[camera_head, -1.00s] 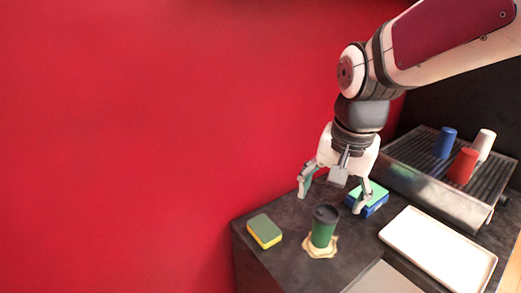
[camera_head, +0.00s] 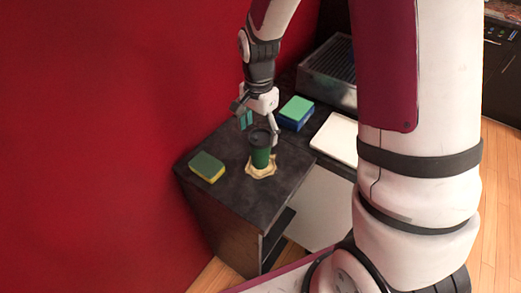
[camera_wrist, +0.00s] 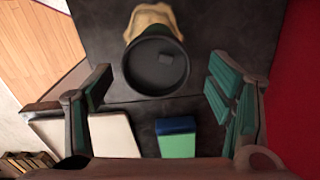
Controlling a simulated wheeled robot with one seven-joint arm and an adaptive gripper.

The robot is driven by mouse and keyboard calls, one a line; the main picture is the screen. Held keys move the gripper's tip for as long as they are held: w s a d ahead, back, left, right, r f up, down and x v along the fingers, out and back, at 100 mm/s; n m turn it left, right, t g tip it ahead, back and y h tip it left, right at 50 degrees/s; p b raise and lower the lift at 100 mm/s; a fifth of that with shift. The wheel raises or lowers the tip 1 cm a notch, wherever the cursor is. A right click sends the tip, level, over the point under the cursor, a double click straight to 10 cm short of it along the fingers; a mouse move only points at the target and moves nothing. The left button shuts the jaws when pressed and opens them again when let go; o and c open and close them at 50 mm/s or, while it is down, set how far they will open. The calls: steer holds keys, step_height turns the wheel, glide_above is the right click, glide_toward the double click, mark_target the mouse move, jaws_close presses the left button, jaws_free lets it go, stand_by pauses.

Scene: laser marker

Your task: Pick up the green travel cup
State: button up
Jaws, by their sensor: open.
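The green travel cup (camera_head: 260,156) has a dark lid and stands upright on a yellowish, irregular patch (camera_head: 262,171) near the end of the dark counter. My gripper (camera_head: 258,122) is open just behind and above the cup in the head view. In the wrist view the cup's dark round lid (camera_wrist: 156,65) lies ahead, between the lines of the two spread fingers (camera_wrist: 160,95). The fingers do not appear to touch the cup. The lid hides most of the green body there.
A green and yellow sponge (camera_head: 207,167) lies left of the cup. A green and blue sponge stack (camera_head: 296,112) and a white tray (camera_head: 337,138) are behind and right. A ribbed metal rack (camera_head: 330,72) stands further back. The red wall borders the counter's left.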

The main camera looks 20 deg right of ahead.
mark_target(260, 148)
steer(key=f, duration=0.2)
steer(key=f+p, duration=0.1)
steer(key=f, duration=0.2)
steer(key=shift+s+f, duration=0.3)
steer(key=shift+f, duration=0.7)
steer(key=shift+w, duration=0.1)
steer(key=shift+c, duration=0.2)
steer(key=c, duration=0.8)
